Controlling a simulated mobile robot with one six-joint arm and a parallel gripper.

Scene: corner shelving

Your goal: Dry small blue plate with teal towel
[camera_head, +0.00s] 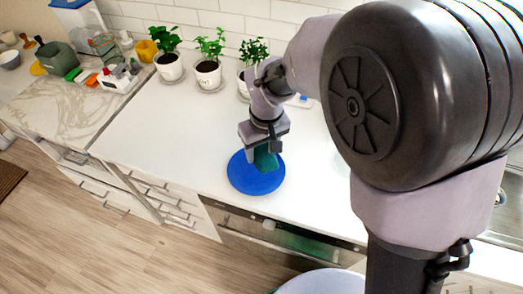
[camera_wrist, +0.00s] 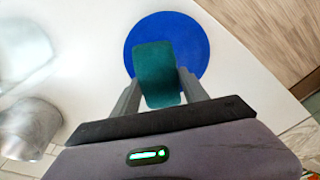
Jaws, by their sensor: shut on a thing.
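The small blue plate (camera_head: 256,181) lies flat on the white counter, near its front edge. It also shows in the wrist view (camera_wrist: 186,27), partly covered by the towel. The teal towel (camera_wrist: 155,70) is a folded piece between my fingers. My gripper (camera_head: 264,150) is shut on the towel and points down over the plate. In the wrist view my gripper (camera_wrist: 157,92) has one finger on each side of the towel. The towel (camera_head: 265,160) overlaps the plate's upper part in the head view; I cannot tell if it touches the plate.
Potted plants (camera_head: 208,74) stand along the wall behind the plate. A white rack (camera_head: 119,81) and other kitchen items are at the far left. A round pale container (camera_head: 322,282) stands below the counter front. The white counter (camera_head: 165,125) left of the plate is clear.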

